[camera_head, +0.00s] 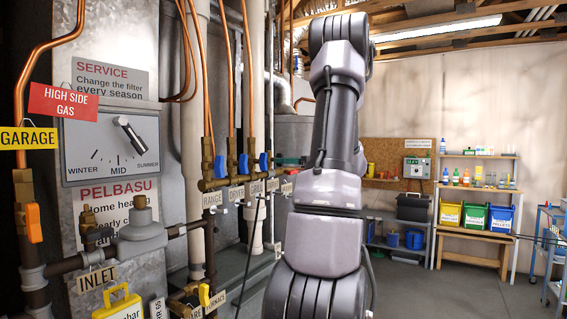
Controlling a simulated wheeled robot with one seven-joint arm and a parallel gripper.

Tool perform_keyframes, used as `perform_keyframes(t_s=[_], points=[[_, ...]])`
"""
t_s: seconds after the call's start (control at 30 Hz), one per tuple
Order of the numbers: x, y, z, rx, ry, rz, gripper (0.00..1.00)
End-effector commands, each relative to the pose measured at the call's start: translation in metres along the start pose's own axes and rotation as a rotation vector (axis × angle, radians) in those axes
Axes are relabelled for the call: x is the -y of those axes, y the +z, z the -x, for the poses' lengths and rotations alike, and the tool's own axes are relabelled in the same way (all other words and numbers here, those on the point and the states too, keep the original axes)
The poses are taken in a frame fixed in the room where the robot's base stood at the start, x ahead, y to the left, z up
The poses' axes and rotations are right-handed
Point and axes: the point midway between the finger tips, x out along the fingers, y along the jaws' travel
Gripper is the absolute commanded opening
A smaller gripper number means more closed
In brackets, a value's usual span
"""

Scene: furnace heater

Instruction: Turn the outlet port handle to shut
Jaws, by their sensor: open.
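A brass gas manifold (225,181) runs along the wall left of my arm, with blue handles (243,163) on it. Tags hang below it; one reads RANGE and another looks like GRILL. An orange handle (34,226) is on the pipe at far left. A yellow handle (204,295) sits low by a FURNACE tag. An INLET tag (96,280) hangs on the lower left pipe. I read no outlet label, so I cannot tell which handle is the outlet port's. My arm stands upright in the middle; my gripper is out of sight.
A dial panel (111,150) marked WINTER, MID, SUMMER is at left, with a red HIGH SIDE GAS sign (62,103). Copper pipes rise above the manifold. A shelf with coloured bins (474,218) is at back right. The floor (460,288) there is clear.

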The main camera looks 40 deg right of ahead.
Motion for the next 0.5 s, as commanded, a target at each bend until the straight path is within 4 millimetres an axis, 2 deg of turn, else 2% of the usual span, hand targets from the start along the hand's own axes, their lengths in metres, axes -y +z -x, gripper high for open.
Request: perform_keyframes(t_s=[0.1,0.17,0.23,0.5], points=[[0.0,0.0,0.0001,0.0,0.0,0.0,0.47],[0.0,0.0,0.0001,0.0,0.0,0.0,0.28],[0.0,0.0001,0.0001,0.0,0.0,0.0,0.02],[-0.0001,0.0001,0.0001,0.0,0.0,-0.047,0.0]])
